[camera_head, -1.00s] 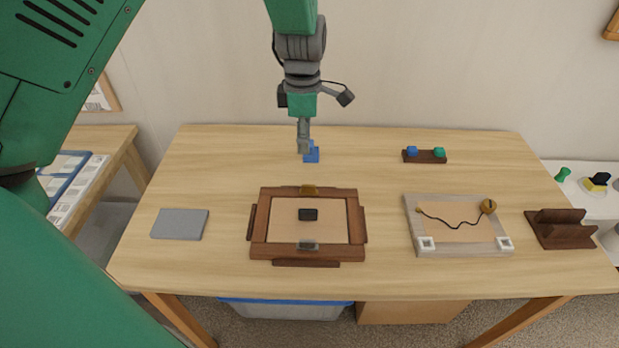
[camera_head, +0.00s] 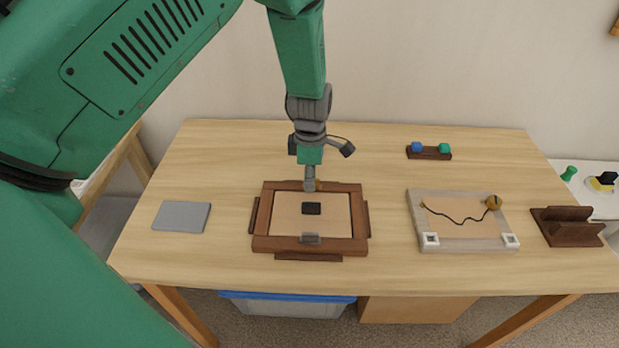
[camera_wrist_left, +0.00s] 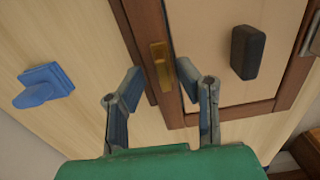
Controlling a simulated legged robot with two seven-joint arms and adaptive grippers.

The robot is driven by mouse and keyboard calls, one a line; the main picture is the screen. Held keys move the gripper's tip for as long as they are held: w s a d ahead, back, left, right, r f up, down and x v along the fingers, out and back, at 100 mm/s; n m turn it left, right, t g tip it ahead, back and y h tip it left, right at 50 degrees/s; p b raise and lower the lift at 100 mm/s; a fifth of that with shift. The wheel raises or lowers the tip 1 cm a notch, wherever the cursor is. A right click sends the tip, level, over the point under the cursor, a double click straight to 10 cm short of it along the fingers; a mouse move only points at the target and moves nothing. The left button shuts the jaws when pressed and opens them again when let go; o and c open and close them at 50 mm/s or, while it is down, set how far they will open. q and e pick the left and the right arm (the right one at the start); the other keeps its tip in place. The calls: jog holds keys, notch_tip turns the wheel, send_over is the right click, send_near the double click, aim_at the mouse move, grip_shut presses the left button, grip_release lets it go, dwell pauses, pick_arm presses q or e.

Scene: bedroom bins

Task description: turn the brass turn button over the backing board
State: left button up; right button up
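The wooden frame (camera_head: 262,222) lies on the table with the tan backing board (camera_head: 333,222) inside it. A black block (camera_head: 311,208) sits on the board and also shows in the wrist view (camera_wrist_left: 247,52). The brass turn button (camera_wrist_left: 160,66) is on the frame's far rail, its long side along the rail. In the head view my gripper hides it. A grey turn button (camera_head: 310,238) is at the near rail. My left gripper (camera_head: 310,187) is open at the far rail; in the wrist view its fingers (camera_wrist_left: 161,77) stand either side of the brass button, seemingly without touching it.
A blue piece (camera_wrist_left: 45,86) lies on the table behind the frame. A grey plate (camera_head: 181,216) lies left; a board with a dark cord (camera_head: 415,218), a dark wooden stand (camera_head: 568,232) and a small block rack (camera_head: 429,153) are to the right. Table between them is clear.

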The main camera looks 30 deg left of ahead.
pick_arm(q)
jog(key=shift+d+r, duration=0.15)
jog(key=shift+d, duration=0.25)
jog(key=shift+d+r, duration=0.1)
jog(key=shift+d, duration=0.35)
grip_shut()
jog(key=shift+a, duration=0.55)
jog(key=shift+s+a, duration=0.1)
jog(key=shift+a, duration=0.05)
jog(key=m+p, duration=0.2)
jog(key=m, duration=0.1)
jog(key=shift+d, duration=0.25)
jog(key=m+p, duration=0.2)
jog(key=m, duration=0.1)
jog(key=shift+a+m, duration=0.1)
jog(key=shift+m, duration=0.3)
jog(key=m+p, duration=0.2)
jog(key=m, duration=0.6)
jog(key=m+p, duration=0.1)
jog(key=m, duration=0.1)
jog(key=shift+w, duration=0.3)
pick_arm(e)
notch_tip(320, 180, up, 7)
jog(key=shift+d, duration=0.45)
pick_arm(q)
jog(key=shift+m, duration=0.3)
pick_arm(e)
jog(key=shift+s, duration=0.1)
